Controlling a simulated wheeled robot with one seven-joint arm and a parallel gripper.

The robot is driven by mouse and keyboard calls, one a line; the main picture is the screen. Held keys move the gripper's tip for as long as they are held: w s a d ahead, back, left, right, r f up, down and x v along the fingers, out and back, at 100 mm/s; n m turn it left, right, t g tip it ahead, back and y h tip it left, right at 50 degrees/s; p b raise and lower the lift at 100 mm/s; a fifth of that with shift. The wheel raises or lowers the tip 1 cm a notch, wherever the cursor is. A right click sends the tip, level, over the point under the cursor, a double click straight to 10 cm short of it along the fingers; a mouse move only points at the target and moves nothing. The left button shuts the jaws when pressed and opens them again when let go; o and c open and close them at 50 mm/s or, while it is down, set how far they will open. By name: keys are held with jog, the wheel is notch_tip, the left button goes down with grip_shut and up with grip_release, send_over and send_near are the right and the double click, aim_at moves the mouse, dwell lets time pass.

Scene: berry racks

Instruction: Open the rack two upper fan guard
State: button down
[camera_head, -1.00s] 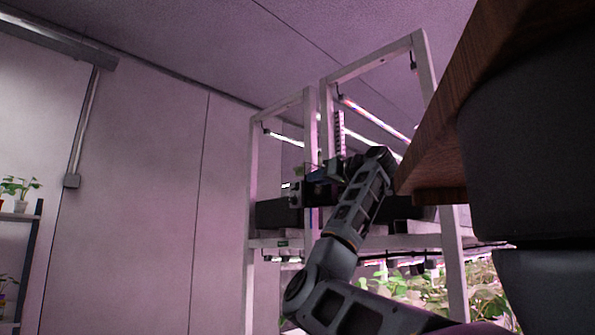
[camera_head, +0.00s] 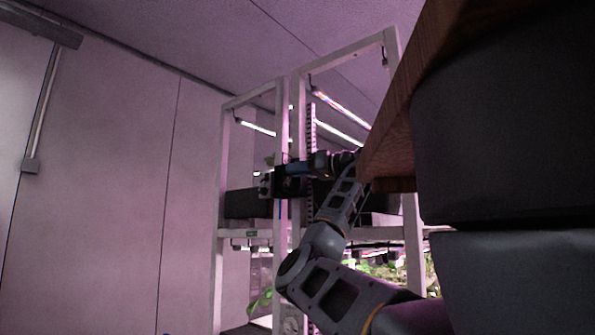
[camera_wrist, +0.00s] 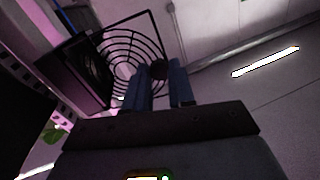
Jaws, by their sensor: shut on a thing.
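The upper fan guard (camera_wrist: 122,42) is a black round wire grille in a square frame, upper centre of the wrist view. It stands at an angle to the dark fan housing (camera_wrist: 82,72) on its left, with a gap between their right-hand sides. My gripper (camera_wrist: 160,82) has two blue fingers at the guard's lower right edge. They are shut on a part of it by a dark round knob (camera_wrist: 158,69); the exact contact is partly hidden. In the head view my gripper (camera_head: 278,178) is by the rack's front post, and the guard cannot be made out.
The white rack (camera_head: 290,130) has lit tubes (camera_head: 340,108) above and a dark trough (camera_head: 245,204) on its shelf. Plants (camera_head: 385,268) grow below. Bare wall (camera_head: 125,180) lies left.

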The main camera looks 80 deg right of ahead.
jog(key=c, duration=0.9)
grip_release()
jog(key=shift+c, duration=0.2)
jog(key=b+v, duration=0.2)
jog(key=v, duration=0.5)
jog(key=shift+s+a, duration=0.15)
jog(key=shift+s, duration=0.2)
jog(key=shift+f, duration=0.1)
